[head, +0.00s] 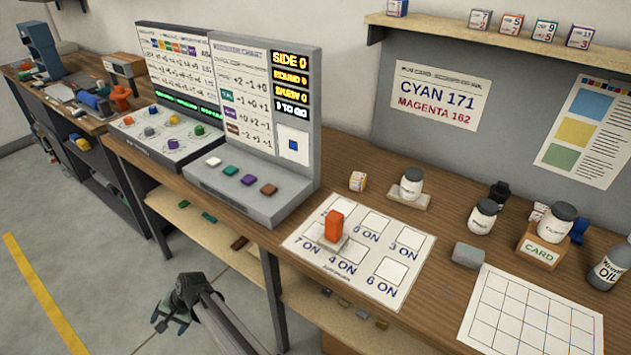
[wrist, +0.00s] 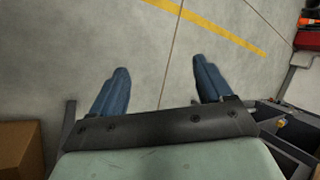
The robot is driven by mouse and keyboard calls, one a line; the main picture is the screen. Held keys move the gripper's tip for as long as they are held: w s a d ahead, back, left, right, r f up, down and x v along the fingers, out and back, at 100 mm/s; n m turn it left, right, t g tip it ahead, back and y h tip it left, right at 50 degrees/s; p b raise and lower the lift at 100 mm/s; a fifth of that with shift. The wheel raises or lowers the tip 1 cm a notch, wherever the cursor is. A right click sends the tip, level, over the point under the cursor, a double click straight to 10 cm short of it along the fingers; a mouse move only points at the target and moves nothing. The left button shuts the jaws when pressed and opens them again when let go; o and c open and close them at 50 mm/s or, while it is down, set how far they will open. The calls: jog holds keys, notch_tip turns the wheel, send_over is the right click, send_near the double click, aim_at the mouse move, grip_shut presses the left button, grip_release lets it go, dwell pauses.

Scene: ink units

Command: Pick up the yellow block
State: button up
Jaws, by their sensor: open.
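I cannot single out the yellow block for certain. A small yellow piece (head: 82,143) sits on the shelf under the far left bench. A small yellow knob-like piece (head: 174,119) is on the left console's sloped face. My gripper (head: 172,316) is over the floor in front of the bench, apart from all of these. In the wrist view its two blue fingers (wrist: 160,92) are wide apart with only bare floor between them.
The grey console (head: 300,190) stands on the wooden bench, with several coloured buttons. An orange block (head: 334,226) stands on a white numbered sheet (head: 310,252). Jars and a gridded sheet (head: 530,318) are at the right. A cardboard box (wrist: 18,148) is near my gripper.

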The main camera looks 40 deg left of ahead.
jog(key=w+r+m, duration=0.2)
jog(key=w+r, duration=0.2)
jog(key=r, duration=0.3)
notch_tip(320, 180, up, 30)
jog(key=r+m+t, duration=0.1)
jog(key=m+t, duration=0.3)
jog(key=m, duration=1.5)
send_over(359, 176)
jog(key=w+d, duration=0.1)
jog(key=d, duration=0.4)
jog(key=x, duration=1.4)
jog(key=shift+s+d+f, duration=0.1)
jog(key=shift+s+d, duration=0.05)
jog(key=shift+c, duration=0.4)
jog(key=c, duration=1)
jog(key=shift+o, duration=0.2)
